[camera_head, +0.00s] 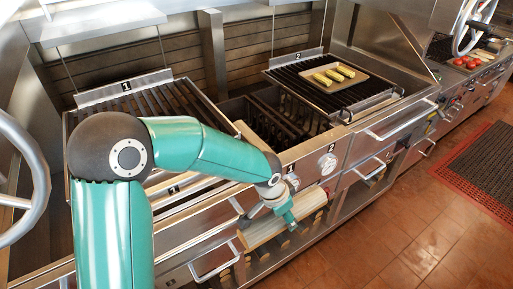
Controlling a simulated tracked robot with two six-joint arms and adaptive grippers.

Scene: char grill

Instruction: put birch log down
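The birch log (262,232) is a pale cylinder lying lengthwise along the front of the grill counter, below the knobs. My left gripper (290,217) is across its middle and appears shut on it, with the log showing on both sides. The finger tips are partly hidden, and I cannot tell whether the log touches the lower shelf behind it. My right gripper is not in view.
Grill grate 1 (140,98) is empty. Grate 2 (340,92) carries a tray (318,74) with several yellow-green pieces. Between them is an open firebox (275,122). Drawer handles (215,262) stick out in front. The tiled floor (400,225) is clear, with a dark mat (485,165) at right.

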